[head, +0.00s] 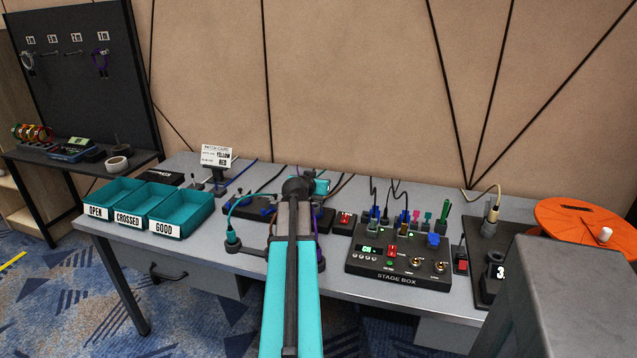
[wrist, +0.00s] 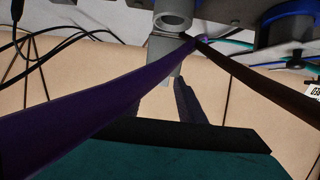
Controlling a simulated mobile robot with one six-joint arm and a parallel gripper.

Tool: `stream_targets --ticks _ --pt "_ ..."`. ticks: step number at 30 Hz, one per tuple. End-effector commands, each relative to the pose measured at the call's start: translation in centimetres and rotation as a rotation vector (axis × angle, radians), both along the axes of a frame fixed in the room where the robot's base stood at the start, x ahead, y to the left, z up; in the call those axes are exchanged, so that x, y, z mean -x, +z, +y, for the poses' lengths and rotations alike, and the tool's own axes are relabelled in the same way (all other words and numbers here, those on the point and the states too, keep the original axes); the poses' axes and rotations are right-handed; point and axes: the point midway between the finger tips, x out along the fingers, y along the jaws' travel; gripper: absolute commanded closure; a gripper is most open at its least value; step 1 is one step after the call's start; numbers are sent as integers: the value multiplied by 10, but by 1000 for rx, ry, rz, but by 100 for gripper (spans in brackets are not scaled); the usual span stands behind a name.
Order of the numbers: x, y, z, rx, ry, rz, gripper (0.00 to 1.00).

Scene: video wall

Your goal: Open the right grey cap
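In the wrist view a grey round collar (wrist: 173,20) sits at the top, with a flat grey piece (wrist: 165,50) just below it, perhaps a cap's flap. I cannot tell whether this is the right grey cap. My gripper (wrist: 168,84) has its two dark fingers apart, pointing up toward the grey piece. Whether they touch it is unclear. In the head view my arm hides my gripper and much of the long dark box (head: 250,208); no grey cap can be made out.
The stage box (head: 398,262) with several plugs and cables stands right of my arm. Green trays (head: 184,214) stand at the table's left. An orange disc (head: 575,222) is at the right. Loose black cables (wrist: 40,60) hang at left in the wrist view.

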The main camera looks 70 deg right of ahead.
Motion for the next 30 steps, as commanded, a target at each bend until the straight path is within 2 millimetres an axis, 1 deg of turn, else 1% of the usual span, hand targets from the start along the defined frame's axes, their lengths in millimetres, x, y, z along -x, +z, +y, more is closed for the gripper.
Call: stream_targets --ticks 8,14,20,30 --pt "0 0 1 -1 0 0 64" --pt "0 3 9 0 0 0 64" --pt "2 10 25 1 1 0 64" --pt "3 24 59 0 1 0 64"
